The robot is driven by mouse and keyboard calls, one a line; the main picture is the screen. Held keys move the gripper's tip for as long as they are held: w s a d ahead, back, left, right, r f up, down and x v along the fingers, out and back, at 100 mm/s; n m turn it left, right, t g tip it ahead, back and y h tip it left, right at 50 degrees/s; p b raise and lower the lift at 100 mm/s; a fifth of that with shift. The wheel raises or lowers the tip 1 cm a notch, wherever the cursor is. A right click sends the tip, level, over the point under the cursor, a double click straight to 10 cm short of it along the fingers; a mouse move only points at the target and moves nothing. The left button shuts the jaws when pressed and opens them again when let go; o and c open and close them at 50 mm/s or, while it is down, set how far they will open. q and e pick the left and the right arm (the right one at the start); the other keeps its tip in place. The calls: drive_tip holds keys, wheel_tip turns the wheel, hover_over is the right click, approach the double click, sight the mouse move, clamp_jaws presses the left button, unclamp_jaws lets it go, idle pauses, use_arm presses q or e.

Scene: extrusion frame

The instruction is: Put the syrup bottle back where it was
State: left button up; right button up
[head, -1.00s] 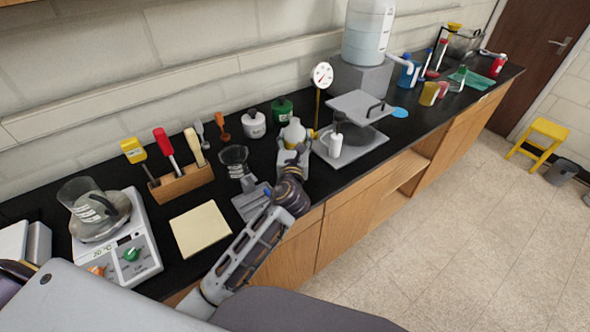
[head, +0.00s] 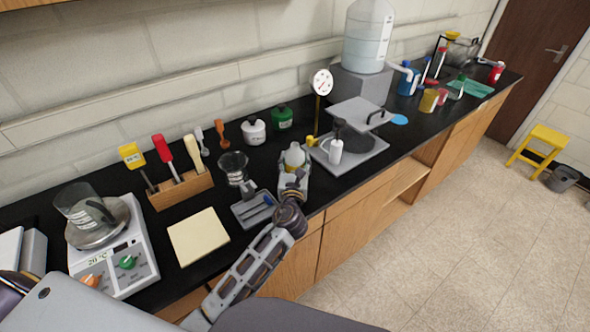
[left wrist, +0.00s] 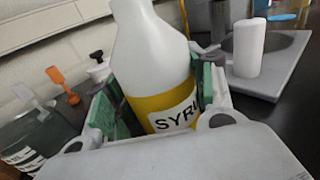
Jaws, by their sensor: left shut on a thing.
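The syrup bottle (head: 295,155) is white with a yellow label, and the letters "SYRU" show in the left wrist view (left wrist: 152,55). My left gripper (head: 294,178) is shut on it, with green pads on both sides of the bottle (left wrist: 160,100). The bottle is nearly upright at the front part of the black counter (head: 105,185), left of the grey tray. Its base is hidden by the gripper, so I cannot tell whether it touches the counter. Its top is cut off in the wrist view. My right gripper is not in view.
A grey tray with a white cylinder (head: 335,152) stands close right of the bottle. A glass beaker (head: 233,167) and a grey compartment holder (head: 254,210) are close left. A white pot (head: 254,131) and green pot (head: 282,117) stand behind. A dial thermometer (head: 321,82) rises behind the tray.

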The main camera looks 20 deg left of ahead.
sight(295, 169)
use_arm(q)
drive_tip(key=shift+f+b, duration=0.3)
drive_tip(key=shift+f, duration=1.2)
drive_tip(key=shift+f, duration=0.1)
drive_tip(key=o, duration=1.1)
drive_tip(key=shift+b+v, duration=0.7)
drive_tip(key=shift+v, duration=5.3)
